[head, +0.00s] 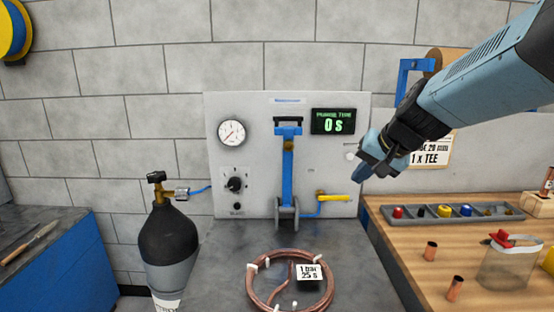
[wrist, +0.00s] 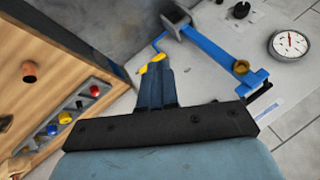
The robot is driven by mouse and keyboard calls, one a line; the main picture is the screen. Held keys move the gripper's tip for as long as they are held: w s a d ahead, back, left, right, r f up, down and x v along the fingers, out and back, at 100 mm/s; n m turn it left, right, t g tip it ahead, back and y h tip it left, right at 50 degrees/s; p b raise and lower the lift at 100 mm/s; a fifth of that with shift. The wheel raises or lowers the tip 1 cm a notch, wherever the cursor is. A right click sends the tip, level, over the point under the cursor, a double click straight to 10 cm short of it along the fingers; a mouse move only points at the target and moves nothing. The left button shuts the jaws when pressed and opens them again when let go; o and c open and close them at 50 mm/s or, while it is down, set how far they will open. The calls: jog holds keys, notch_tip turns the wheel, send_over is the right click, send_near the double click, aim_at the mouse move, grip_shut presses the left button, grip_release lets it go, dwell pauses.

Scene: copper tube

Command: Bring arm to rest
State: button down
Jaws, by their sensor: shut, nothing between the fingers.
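My gripper (head: 364,168) is shut and empty. In the head view it hangs at the end of my blue arm, in front of the right side of the white panel (head: 262,190). In the wrist view my gripper (wrist: 155,72) shows closed fingers, with a yellow handle (wrist: 157,57) just past the tips. The same yellow handle (head: 334,198) sits low on the panel, below and left of the gripper in the head view. I cannot tell how far the fingers are from the panel.
A coil of copper tube (head: 291,284) lies on the grey bench. A black gas cylinder (head: 168,240) stands at left. A wooden table (head: 400,217) at right holds a tray (head: 470,221), copper pieces (head: 431,250) and a jar (head: 506,265). A blue lever (head: 287,172) stands on the panel.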

jog(key=s+d+n+h, duration=0.1)
jog(key=s+d+n, duration=0.1)
jog(key=s, duration=0.6)
jog(key=s+d+n+g+h, duration=0.1)
jog(key=s+d+h, duration=0.1)
jog(key=s, duration=0.6)
jog(key=shift+f+n+h, duration=0.3)
jog(key=shift+f+n, duration=0.05)
jog(key=shift+n, duration=0.05)
